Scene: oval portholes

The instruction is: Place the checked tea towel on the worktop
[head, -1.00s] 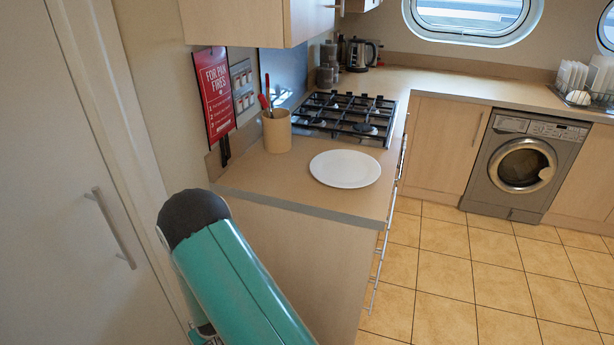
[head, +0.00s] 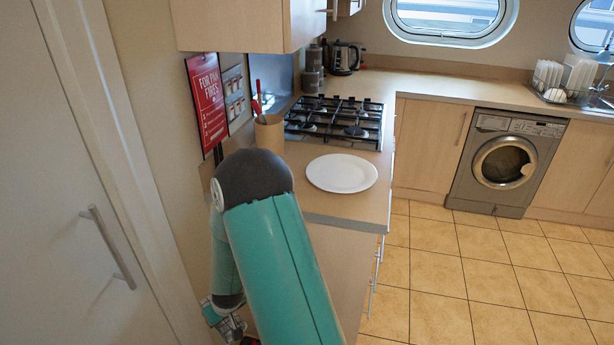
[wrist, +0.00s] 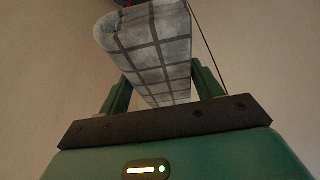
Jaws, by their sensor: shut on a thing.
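The checked tea towel (wrist: 155,50), pale grey with dark lines, is folded between the two green fingers of my gripper (wrist: 160,85) in the wrist view. My gripper is shut on it. In the head view the end of my arm hangs low at the bottom left, beside the end of the counter; the towel cannot be made out there. The worktop (head: 305,205) is a beige counter with a grey edge. It runs back past the hob and turns right along the far wall.
A white plate (head: 342,173) lies on the near worktop. Behind it are a utensil pot (head: 269,133) and a gas hob (head: 335,120). A wall cabinet (head: 245,22) overhangs the left side. A door (head: 75,200) stands at the left; tiled floor (head: 470,270) is open at right.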

